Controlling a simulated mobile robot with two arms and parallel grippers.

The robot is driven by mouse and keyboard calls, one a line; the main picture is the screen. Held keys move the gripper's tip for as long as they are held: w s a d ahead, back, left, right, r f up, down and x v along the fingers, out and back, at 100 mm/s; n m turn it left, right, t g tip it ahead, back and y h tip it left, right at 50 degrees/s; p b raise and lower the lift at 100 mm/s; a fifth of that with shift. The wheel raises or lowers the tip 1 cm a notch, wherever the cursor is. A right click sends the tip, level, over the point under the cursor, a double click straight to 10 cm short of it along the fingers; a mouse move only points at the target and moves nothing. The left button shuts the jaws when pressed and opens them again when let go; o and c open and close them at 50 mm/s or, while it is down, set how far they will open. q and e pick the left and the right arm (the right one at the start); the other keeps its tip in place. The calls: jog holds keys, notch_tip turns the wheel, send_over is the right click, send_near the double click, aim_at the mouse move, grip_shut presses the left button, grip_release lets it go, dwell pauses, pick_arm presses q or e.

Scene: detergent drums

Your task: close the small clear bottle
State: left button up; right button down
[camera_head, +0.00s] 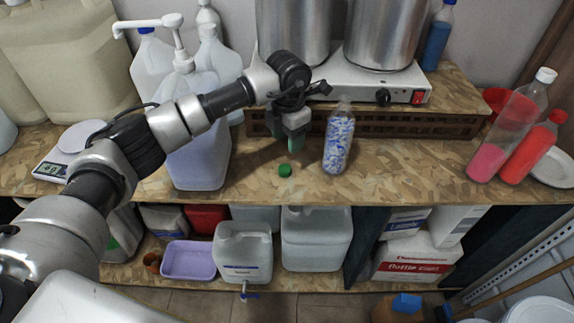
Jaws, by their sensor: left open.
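The small clear bottle (338,142) stands upright on the wooden worktop, holding blue and white bits. Its neck shows no coloured cap. A small green cap (285,170) lies on the worktop to the left of the bottle's base, near the front edge. My left gripper (296,138) is open, pointing down, above and slightly behind the green cap and just left of the bottle. It appears apart from both. My right gripper is not in view.
A white pump jug (198,150) stands left of my left gripper. Behind are a hot plate (365,85) with steel pots and a dark crate (400,124). A red bottle (527,155) stands at the right.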

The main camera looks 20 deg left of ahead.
pick_arm(q)
jog(key=b, duration=0.3)
send_over(286, 170)
notch_tip(286, 170, down, 5)
jog(key=shift+d+r, duration=0.1)
jog(key=shift+s+f, duration=0.1)
jog(key=shift+f, duration=0.15)
jog(key=shift+r, duration=0.1)
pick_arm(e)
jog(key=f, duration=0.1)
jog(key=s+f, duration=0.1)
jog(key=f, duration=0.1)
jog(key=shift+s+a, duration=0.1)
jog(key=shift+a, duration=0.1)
pick_arm(q)
notch_tip(286, 170, down, 5)
jog(key=b, duration=0.3)
jog(key=shift+f, duration=0.2)
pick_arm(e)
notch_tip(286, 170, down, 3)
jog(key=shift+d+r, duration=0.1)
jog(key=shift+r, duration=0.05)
